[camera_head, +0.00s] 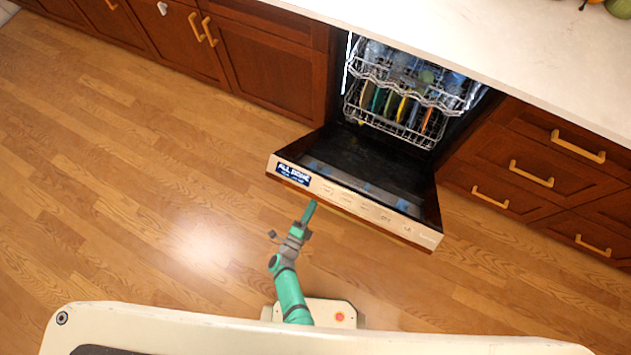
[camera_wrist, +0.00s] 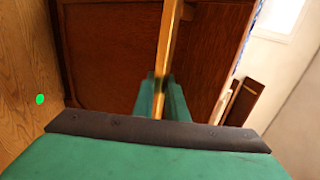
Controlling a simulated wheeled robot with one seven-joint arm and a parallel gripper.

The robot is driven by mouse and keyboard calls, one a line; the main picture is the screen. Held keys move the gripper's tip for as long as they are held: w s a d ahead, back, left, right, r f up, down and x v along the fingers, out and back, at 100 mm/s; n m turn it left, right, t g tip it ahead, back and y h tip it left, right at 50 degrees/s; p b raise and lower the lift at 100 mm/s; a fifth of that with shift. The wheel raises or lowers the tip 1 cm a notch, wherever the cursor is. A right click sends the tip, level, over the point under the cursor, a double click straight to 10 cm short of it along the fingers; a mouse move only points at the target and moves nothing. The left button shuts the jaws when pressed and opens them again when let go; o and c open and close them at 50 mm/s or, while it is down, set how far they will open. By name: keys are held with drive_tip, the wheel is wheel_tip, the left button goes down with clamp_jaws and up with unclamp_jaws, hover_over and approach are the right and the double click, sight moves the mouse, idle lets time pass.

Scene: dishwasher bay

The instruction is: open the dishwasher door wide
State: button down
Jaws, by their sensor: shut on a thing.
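The dishwasher door (camera_head: 365,163) is part way down, its dark inner side facing up and its top edge (camera_head: 350,198), with a control strip and a blue label, standing out over the floor. In the wrist view its brown wooden front (camera_wrist: 110,45) fills the middle. A long golden handle (camera_wrist: 170,40) runs along that front. My gripper (camera_head: 311,207) is at the left part of the door's outer edge in the head view. In the wrist view its green fingers (camera_wrist: 160,92) are shut on the handle. The handle is hidden from the head view.
Inside the dishwasher, racks (camera_head: 400,100) hold several colourful dishes. Wooden cabinets (camera_head: 265,60) and drawers (camera_head: 530,165) with golden handles flank it under a white counter (camera_head: 480,30). The wooden floor (camera_head: 130,190) is clear to the left and in front of the door.

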drive_tip(key=shift+s+f, duration=0.25)
drive_tip(key=shift+f, duration=0.4)
drive_tip(key=c, duration=1.8)
unclamp_jaws()
drive_tip(key=shift+o, duration=0.2)
drive_tip(key=shift+r, duration=0.1)
drive_tip(key=shift+a, duration=0.15)
drive_tip(key=r+v, duration=0.1)
drive_tip(key=v, duration=0.9)
drive_tip(key=shift+s+f, duration=0.45)
drive_tip(key=shift+f, duration=0.05)
